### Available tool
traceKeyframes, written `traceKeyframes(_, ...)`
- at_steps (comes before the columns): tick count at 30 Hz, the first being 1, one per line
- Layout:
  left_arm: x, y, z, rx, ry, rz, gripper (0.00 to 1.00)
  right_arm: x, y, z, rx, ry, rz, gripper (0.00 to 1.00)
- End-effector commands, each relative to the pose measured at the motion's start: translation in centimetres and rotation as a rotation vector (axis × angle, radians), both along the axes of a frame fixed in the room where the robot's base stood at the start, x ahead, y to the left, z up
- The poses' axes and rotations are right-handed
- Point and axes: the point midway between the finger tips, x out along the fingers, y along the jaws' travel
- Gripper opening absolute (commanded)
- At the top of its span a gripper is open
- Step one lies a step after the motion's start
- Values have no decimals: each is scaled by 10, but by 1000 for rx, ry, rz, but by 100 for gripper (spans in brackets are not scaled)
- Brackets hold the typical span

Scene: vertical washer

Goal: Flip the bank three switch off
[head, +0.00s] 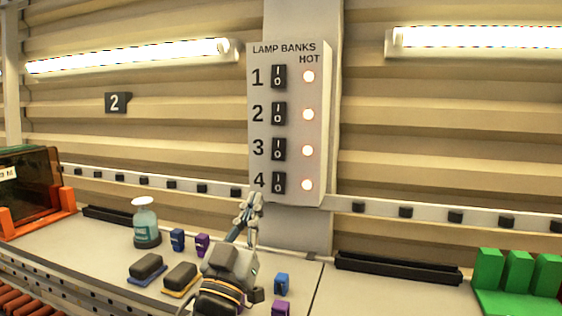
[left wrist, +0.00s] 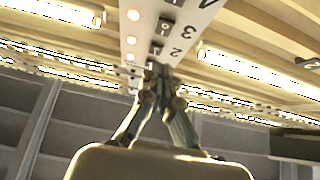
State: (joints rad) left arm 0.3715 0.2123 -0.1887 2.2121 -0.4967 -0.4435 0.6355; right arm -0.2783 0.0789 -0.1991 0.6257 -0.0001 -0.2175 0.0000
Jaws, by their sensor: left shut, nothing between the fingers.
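The bank three switch (head: 279,149) is a black rocker marked I and O, beside the printed 3 on the white lamp banks panel (head: 318,130). Its round light (head: 308,150) glows. In the left wrist view the switch (left wrist: 165,27) shows beside the 3, beyond my fingertips. My left gripper (head: 254,200) is shut and empty, just below the panel's lower left corner and the number 4, lower than the bank three switch. Its closed fingers (left wrist: 160,72) point toward the panel in the left wrist view. I cannot tell whether they touch it. My right gripper is not in view.
The bank two switch (head: 279,114) and bank four switch (head: 279,183) sit close above and below. Space in front of the panel looks clear.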

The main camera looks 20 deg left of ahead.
Motion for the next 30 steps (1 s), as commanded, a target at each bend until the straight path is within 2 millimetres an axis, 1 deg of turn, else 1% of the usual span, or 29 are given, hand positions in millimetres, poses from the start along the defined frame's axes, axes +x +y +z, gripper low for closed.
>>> traceKeyframes(4, 0, 0, 0, 1, -1, -1, 0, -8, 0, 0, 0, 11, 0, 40)
traceKeyframes(10, 1, 0, 1, 0, 0, 0, 0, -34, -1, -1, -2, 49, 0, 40)
traceKeyframes(12, 4, 0, 4, 1, -1, 1, 0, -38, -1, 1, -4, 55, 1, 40)
traceKeyframes(14, 9, 0, 9, 1, -1, 1, 0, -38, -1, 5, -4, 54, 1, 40)
traceKeyframes(17, 21, -1, 20, 1, -2, 0, 0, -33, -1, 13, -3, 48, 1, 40)
traceKeyframes(23, 57, -2, 46, 1, -1, 1, 0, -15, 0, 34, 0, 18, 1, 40)
traceKeyframes(27, 82, -3, 63, 1, 0, 1, 0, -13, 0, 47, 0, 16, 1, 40)
traceKeyframes(28, 87, -3, 64, 1, 0, 1, 0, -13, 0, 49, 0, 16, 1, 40)
traceKeyframes(29, 92, -3, 58, -2, 4, 1, 0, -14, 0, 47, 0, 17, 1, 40)
traceKeyframes(30, 97, -4, 56, -1, 3, 0, 0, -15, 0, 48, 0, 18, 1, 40)
